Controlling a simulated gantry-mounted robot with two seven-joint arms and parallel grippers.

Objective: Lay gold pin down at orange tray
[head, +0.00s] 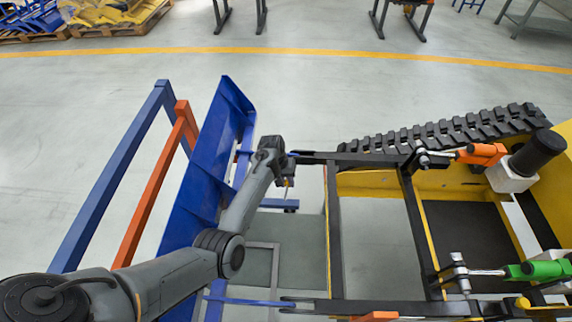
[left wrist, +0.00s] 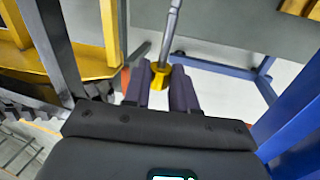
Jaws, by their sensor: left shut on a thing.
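My left gripper (head: 287,178) hangs at the end of the grey arm, in the gap between the blue panel and the black-and-yellow carrier frame. In the left wrist view its two dark purple fingers (left wrist: 174,92) are closed on the gold pin (left wrist: 160,76), which has a yellow-gold collar and a long grey shaft pointing away. The pin is too small to make out clearly in the head view. No orange tray can be clearly identified; a small orange piece (head: 375,317) shows at the bottom edge of the head view. My right gripper is not in view.
The tall blue panel (head: 205,160) stands close left of the gripper, beside blue and orange beams (head: 150,195). The carrier frame (head: 335,225), black track (head: 450,130), and orange (head: 483,153) and green (head: 538,270) cylinders lie right.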

